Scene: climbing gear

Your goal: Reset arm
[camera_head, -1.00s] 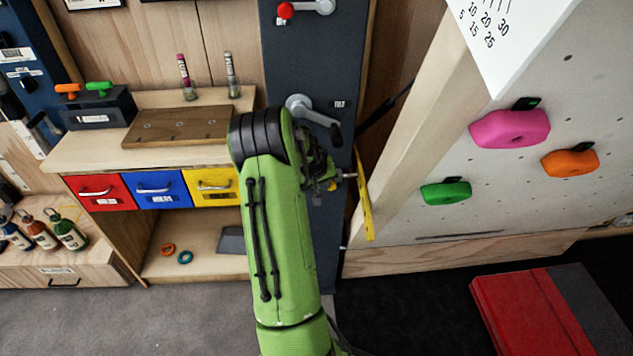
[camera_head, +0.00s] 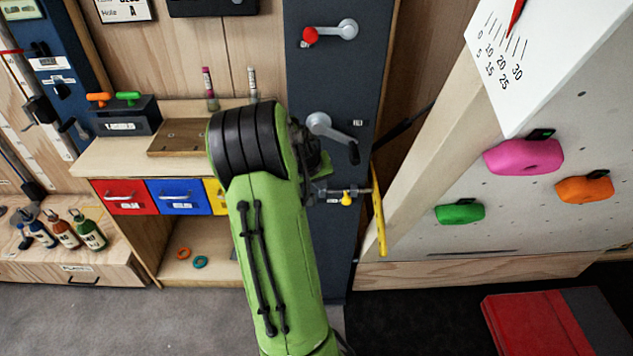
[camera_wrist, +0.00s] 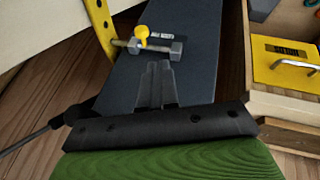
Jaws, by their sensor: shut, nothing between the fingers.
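My gripper (camera_wrist: 160,84) is shut and empty in the wrist view. Its fingertips point at the dark panel (camera_wrist: 205,40), near a grey pin fitting with a yellow knob (camera_wrist: 142,32). In the head view my green arm rises in front of the bench and mostly hides the gripper behind its black joint. The fitting's yellow knob (camera_head: 346,198) and the yellow perforated strip (camera_head: 377,210) show to the right of the arm. The grey crank labelled TILT (camera_head: 330,132) is close to the right of the arm's upper end.
The workbench (camera_head: 110,158) with red (camera_head: 124,196) and blue (camera_head: 180,196) drawers stands at left. A climbing wall with pink (camera_head: 523,156), orange and green holds leans at right. A red mat (camera_head: 535,325) lies on the floor. A red-knobbed lever (camera_head: 330,32) is above.

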